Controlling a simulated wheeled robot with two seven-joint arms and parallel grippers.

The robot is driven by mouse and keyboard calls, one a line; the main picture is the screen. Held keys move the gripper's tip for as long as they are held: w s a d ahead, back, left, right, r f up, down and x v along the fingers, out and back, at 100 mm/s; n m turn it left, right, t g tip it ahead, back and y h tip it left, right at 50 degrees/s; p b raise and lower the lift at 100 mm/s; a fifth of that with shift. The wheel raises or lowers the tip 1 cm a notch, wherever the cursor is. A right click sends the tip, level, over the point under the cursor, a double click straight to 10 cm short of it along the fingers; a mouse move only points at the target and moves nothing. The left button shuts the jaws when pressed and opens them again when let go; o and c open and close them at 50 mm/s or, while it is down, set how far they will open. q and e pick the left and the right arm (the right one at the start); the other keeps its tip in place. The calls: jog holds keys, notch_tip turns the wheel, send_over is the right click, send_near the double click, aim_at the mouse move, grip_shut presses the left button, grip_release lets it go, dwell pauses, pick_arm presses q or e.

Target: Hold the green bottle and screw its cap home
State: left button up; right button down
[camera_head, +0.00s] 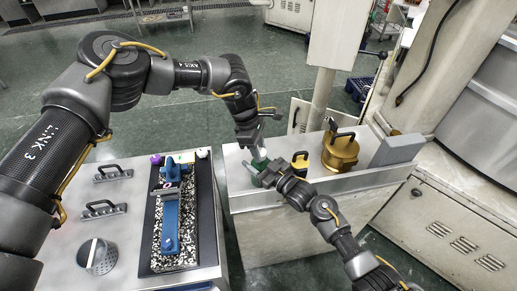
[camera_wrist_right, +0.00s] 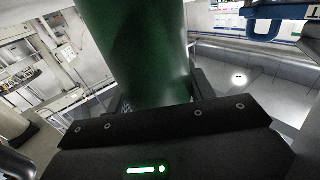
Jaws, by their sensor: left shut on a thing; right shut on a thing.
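The green bottle (camera_head: 259,164) stands at the left end of the right-hand bench, mostly hidden by my grippers. In the right wrist view the bottle (camera_wrist_right: 145,50) fills the upper middle, a smooth dark green body. My right gripper (camera_head: 262,169) is shut on the bottle's body from the lower right; its dark jaws also show in the right wrist view (camera_wrist_right: 165,121). My left gripper (camera_head: 250,149) points down from above at the bottle's top and is shut on the cap. The cap itself is hidden, so I cannot tell how it sits on the neck.
A yellow block with a black handle (camera_head: 300,160), a brass pot (camera_head: 341,152) and a grey block (camera_head: 397,149) stand on the right-hand bench. The left bench carries a blue fixture (camera_head: 170,220), bar handles (camera_head: 103,210) and a perforated cup (camera_head: 97,256). A gap separates the benches.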

pick_arm(q)
jog(key=m, duration=0.2)
jog(key=m+g, duration=0.1)
jog(key=m, duration=0.2)
jog(key=shift+w+d+y, duration=0.1)
jog(key=shift+w+y, duration=0.1)
jog(key=shift+y, duration=0.2)
jog(key=m+g, duration=0.1)
jog(key=m, duration=0.4)
jog(key=shift+d+y, duration=0.1)
jog(key=shift+y, duration=0.3)
jog(key=o, duration=0.9)
jog(key=shift+r, duration=2.25)
jog(key=shift+c, duration=0.3)
